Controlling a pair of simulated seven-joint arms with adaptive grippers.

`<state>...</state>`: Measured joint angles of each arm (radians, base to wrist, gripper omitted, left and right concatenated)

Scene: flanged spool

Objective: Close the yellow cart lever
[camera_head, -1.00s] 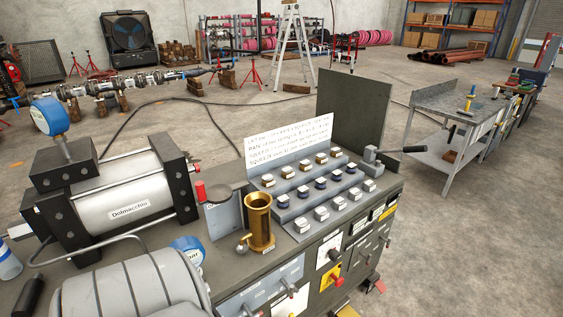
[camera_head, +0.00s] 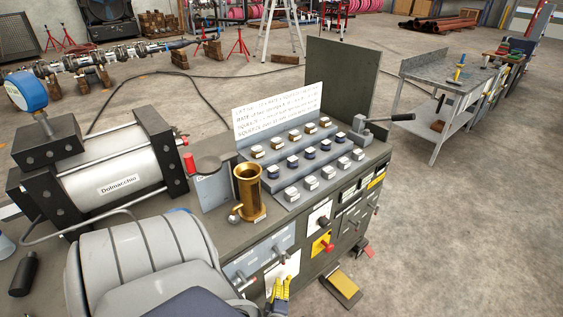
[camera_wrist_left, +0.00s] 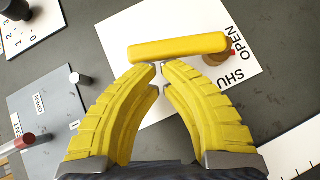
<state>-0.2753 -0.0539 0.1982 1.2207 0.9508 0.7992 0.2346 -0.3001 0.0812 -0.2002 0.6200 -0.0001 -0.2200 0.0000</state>
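The yellow lever (camera_wrist_left: 175,47) shows in the left wrist view as a bar lying across a white plate (camera_wrist_left: 190,20) marked OPEN and SHUT. Its right end meets a round brown pivot beside the lettering. My left gripper (camera_wrist_left: 161,72) has its yellow fingertips close together, with only a narrow gap. They are just below the bar's middle in the picture; nothing shows between them, and touch cannot be told. In the head view my left gripper (camera_head: 281,284) is at the cart's front panel, and I cannot make out the lever there. My right gripper is not in view.
Other panel controls are near, including a red-handled lever on a yellow plate (camera_head: 322,244). A brass cup (camera_head: 249,192), a button rack (camera_head: 310,165) and a cylinder (camera_head: 118,180) stand on the cart top.

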